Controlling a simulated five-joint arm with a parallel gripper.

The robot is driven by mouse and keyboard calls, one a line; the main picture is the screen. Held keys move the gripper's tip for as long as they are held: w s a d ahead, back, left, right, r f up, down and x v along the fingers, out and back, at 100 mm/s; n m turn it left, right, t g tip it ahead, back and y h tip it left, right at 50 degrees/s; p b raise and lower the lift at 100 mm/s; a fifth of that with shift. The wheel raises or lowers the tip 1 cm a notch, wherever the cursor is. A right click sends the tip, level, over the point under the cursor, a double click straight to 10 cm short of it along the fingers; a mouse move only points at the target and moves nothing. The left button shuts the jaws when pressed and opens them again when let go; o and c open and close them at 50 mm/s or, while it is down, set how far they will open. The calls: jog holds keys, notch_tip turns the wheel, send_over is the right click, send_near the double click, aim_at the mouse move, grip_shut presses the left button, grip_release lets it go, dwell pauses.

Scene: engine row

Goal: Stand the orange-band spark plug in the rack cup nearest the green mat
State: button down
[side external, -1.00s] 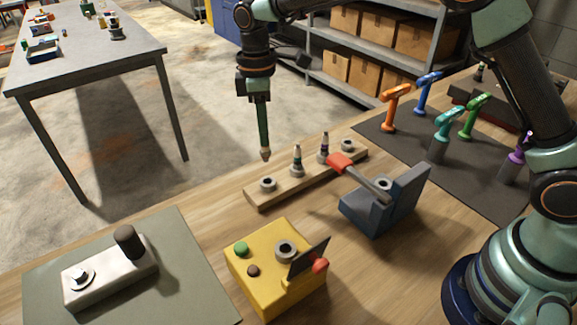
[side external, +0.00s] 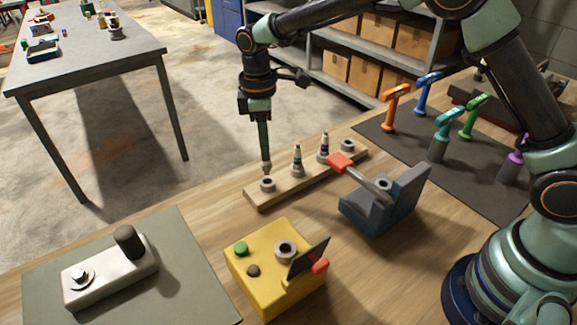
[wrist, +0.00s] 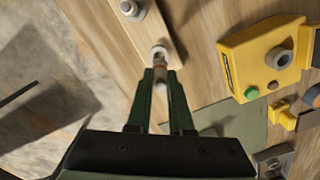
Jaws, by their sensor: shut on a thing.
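My gripper (side external: 265,160) points straight down over the left end of the wooden rack (side external: 310,178). It is shut on a spark plug (wrist: 160,68), which shows a small orange-brown band between the fingertips in the wrist view. The cup also shows in the wrist view (wrist: 158,49), partly hidden by the plug.
Two other plugs stand in the middle cups (side external: 297,163), (side external: 323,148); the far right cup (side external: 347,146) is empty. A yellow box (side external: 270,285) and a blue-grey fixture with a red-ended lever (side external: 385,205) stand in front. A white device (side external: 110,272) sits on the mat.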

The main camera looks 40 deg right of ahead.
aim_at(266, 163)
jog(key=shift+f, duration=1.7)
jog(key=shift+f, duration=0.1)
jog(key=c, duration=0.7)
grip_release()
jog(key=shift+c, duration=0.2)
